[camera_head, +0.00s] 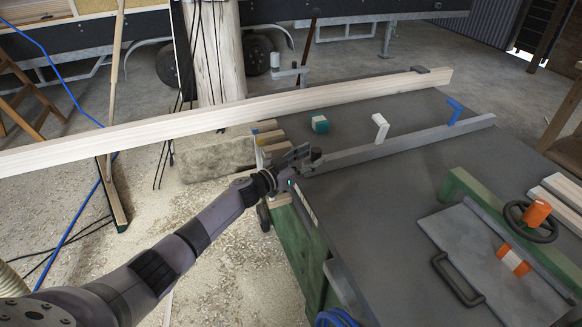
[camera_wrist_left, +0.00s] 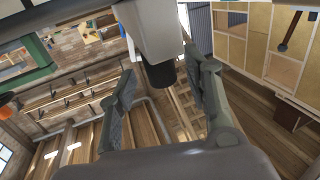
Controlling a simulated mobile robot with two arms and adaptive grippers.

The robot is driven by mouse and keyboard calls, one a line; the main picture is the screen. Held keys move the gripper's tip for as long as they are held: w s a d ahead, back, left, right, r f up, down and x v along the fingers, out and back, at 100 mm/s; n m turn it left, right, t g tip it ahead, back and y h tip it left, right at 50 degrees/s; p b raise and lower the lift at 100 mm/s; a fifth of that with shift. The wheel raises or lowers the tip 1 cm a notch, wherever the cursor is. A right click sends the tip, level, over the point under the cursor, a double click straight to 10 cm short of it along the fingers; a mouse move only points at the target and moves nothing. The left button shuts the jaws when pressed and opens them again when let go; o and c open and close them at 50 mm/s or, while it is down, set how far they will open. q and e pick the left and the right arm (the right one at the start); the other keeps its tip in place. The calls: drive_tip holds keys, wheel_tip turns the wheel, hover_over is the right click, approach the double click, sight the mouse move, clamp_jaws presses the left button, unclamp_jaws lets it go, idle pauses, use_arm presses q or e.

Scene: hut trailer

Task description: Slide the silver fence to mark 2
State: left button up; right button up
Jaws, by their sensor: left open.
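The silver fence (camera_head: 400,142) is a long grey bar lying across the dark table. A dark knob (camera_head: 315,154) stands at its near left end. My left gripper (camera_head: 300,155) is open at this end, by the table's left edge. In the left wrist view, the open fingers (camera_wrist_left: 165,95) stand either side of a dark round knob (camera_wrist_left: 162,75) under a grey block; I cannot tell whether they touch it. A pale strip (camera_head: 306,203) runs along the table's left edge; mark 2 cannot be read. My right gripper is not in view.
A long pale board (camera_head: 230,117) lies across the far side of the table. A white block (camera_head: 380,128), a blue block (camera_head: 454,111) and a teal block (camera_head: 320,124) are near the fence. A handled metal plate (camera_head: 490,262) and handwheel (camera_head: 530,222) are at right. The table middle is clear.

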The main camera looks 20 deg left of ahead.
use_arm(q)
drive_tip(key=v, duration=0.9)
drive_tip(key=shift+s, duration=0.2)
drive_tip(key=s+a+f+n+g+y, duration=0.1)
drive_tip(key=s+f+g+y, duration=0.15)
drive_tip(key=s+f, duration=0.65)
drive_tip(key=s+a+f+n+g+y, duration=0.1)
drive_tip(key=s+a+f+n+y, duration=0.15)
drive_tip(key=f, duration=1.25)
drive_tip(key=s+f+n+g+y, duration=0.1)
drive_tip(key=s+f+g+y, duration=0.15)
drive_tip(key=s+f, duration=0.6)
drive_tip(key=s+d+f+g, duration=0.3)
drive_tip(key=s+f, duration=0.4)
drive_tip(key=s, duration=0.5)
drive_tip(key=s+d+f+m+g, duration=0.1)
drive_tip(key=s+d+f+g, duration=0.2)
drive_tip(key=s+f, duration=0.4)
drive_tip(key=s+d+f+g, duration=0.2)
drive_tip(key=s+f, duration=0.5)
drive_tip(key=s, duration=1.1)
drive_tip(key=shift+d+g+y, duration=0.35)
drive_tip(key=shift+d+g, duration=0.05)
drive_tip(key=shift+g, duration=0.1)
